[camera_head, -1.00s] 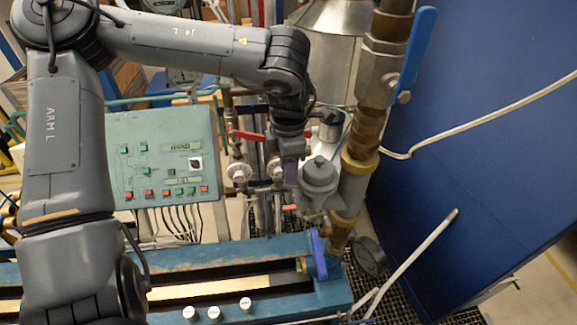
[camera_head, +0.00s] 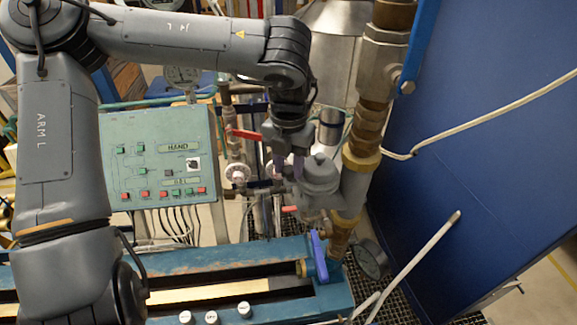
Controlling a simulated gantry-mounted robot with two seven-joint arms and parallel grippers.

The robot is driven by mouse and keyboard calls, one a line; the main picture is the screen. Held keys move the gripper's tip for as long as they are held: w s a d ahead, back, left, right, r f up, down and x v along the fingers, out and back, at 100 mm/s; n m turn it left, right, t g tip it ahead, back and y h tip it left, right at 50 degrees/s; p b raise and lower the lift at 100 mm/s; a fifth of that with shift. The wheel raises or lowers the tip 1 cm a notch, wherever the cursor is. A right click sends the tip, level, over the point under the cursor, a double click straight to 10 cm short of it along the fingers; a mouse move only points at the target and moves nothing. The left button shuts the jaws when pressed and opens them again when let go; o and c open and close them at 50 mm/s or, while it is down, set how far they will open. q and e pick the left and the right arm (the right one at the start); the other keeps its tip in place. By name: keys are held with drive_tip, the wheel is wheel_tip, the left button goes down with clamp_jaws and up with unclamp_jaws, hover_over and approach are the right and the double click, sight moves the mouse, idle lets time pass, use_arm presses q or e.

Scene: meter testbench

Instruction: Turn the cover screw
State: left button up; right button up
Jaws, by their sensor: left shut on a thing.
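The grey meter with a domed cover (camera_head: 320,178) sits on the pipework right of centre, beside the thick vertical pipe. My left gripper (camera_head: 287,170) comes down from above at the meter's left side. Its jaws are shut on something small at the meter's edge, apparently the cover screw. The screw itself is hidden by the fingers and too small to make out. My right gripper is not in view.
A green control panel (camera_head: 160,158) stands to the left. A brass-fitted pipe (camera_head: 369,130) with a blue lever (camera_head: 421,45) rises close on the right. The blue bench (camera_head: 220,258) with a purple-blue handle (camera_head: 318,257) lies below.

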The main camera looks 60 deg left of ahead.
use_arm(q)
drive_tip(key=n+b, duration=0.1)
drive_tip(key=n, duration=0.3)
drive_tip(key=shift+w+n+b, duration=0.1)
drive_tip(key=shift+n+b, duration=0.6)
drive_tip(key=shift+n, duration=0.9)
drive_tip(key=o, duration=1)
drive_tip(key=shift+o, duration=0.2)
drive_tip(key=shift+r, duration=0.1)
